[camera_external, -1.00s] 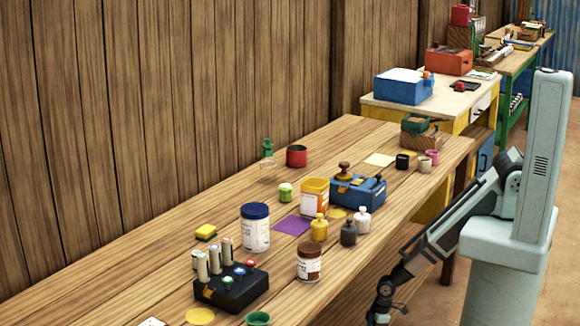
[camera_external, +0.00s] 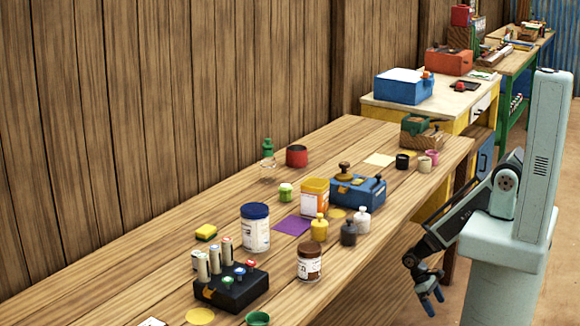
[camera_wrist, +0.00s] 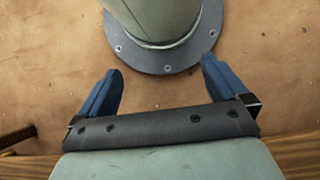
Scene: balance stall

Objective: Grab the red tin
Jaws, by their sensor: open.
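The red tin (camera_external: 297,156) is a short, open-topped cylinder standing upright on the wooden table (camera_external: 150,275), near its far side by the plank wall. My gripper (camera_external: 431,301) hangs off the front edge of the table, low and far from the tin, with its blue fingers pointing down. In the wrist view my gripper (camera_wrist: 158,88) has its two blue fingers apart with nothing between them. The tin is not in the wrist view.
A blue balance (camera_external: 357,192), an orange-lidded tub (camera_external: 314,198), a blue-lidded jar (camera_external: 255,230) and small bottles stand between the tin and the front edge. The wrist view shows floor (camera_wrist: 45,60).

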